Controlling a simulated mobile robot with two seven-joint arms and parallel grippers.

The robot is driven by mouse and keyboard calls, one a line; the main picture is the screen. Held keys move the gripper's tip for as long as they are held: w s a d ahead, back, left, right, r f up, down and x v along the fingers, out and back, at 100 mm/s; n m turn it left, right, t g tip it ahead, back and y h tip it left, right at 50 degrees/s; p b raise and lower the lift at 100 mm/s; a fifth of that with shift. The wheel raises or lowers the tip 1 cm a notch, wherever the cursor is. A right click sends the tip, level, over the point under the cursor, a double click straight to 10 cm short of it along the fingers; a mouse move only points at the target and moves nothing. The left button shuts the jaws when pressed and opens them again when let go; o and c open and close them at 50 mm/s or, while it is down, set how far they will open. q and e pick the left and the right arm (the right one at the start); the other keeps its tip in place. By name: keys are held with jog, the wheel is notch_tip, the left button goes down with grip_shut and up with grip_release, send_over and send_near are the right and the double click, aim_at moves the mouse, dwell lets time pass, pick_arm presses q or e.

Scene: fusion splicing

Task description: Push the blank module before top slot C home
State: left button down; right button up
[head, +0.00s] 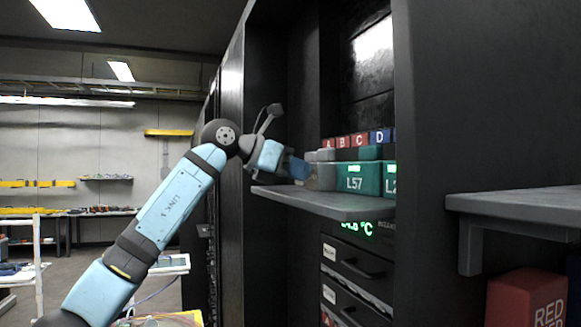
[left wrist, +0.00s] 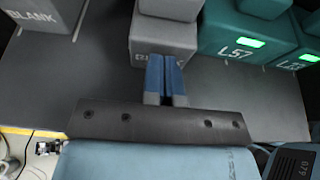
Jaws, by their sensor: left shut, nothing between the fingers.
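A grey module marked BLANK (left wrist: 165,33) stands on the grey shelf, left of the green L57 module; it also shows in the head view (head: 325,178). My left gripper (left wrist: 164,58) is shut and empty, with its blue fingertips right at the front face of this module, partly covering its label. I cannot tell whether they touch. In the head view my left gripper (head: 302,169) points right at the module row. Red letter plates A, B and C (head: 360,140) and a blue D stand above the row. My right gripper is not in view.
The green L57 module (head: 355,178) and another green module (left wrist: 305,45) stand to the right. Another BLANK module (left wrist: 35,14) is at the left, past a bare gap. The shelf (head: 320,203) is bare in front. Drawers (head: 355,262) lie below.

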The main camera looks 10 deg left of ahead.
aim_at(313, 191)
pick_arm(q)
jog(key=shift+w+d+r+p, duration=0.1)
jog(key=shift+w+d+p, duration=0.3)
jog(key=shift+d, duration=0.25)
jog(key=shift+w+d+p, duration=0.3)
jog(key=shift+w+d, duration=0.15)
jog(key=shift+d, duration=0.2)
jog(key=shift+a, duration=0.1)
jog(key=s+a, duration=0.1)
jog(key=s+a+b, duration=0.1)
jog(key=a, duration=0.1)
jog(key=s+a+b, duration=0.1)
jog(key=shift+a+f, duration=0.15)
jog(key=shift+f, duration=0.05)
jog(key=shift+s+a+r+b, duration=0.1)
jog(key=shift+s+a+b, duration=0.55)
jog(key=shift+a, duration=0.5)
jog(key=shift+s, duration=0.1)
jog(key=shift+d, duration=0.1)
